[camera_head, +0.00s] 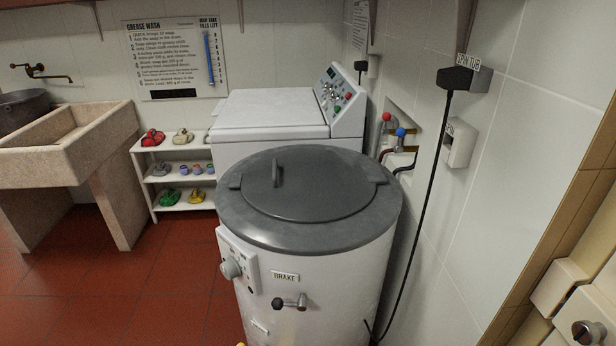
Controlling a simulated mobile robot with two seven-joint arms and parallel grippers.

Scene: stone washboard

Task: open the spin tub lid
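The spin tub (315,275) is a white round drum standing in the middle foreground, with a dark grey top rim (238,207). Its round dark grey lid (318,192) lies flat and shut in the rim. A small upright handle (276,173) stands on the lid's left part. Small blocks sit at the lid's left and right edges. A knob (232,268) and a lever under a BRAKE label (285,277) are on the drum's front.
A white washing machine (262,108) stands behind the tub. A stone sink (65,140) and a low shelf (185,190) are at the left. A tiled wall with a cable (424,200) is close on the right. Red floor (150,290) is clear at left.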

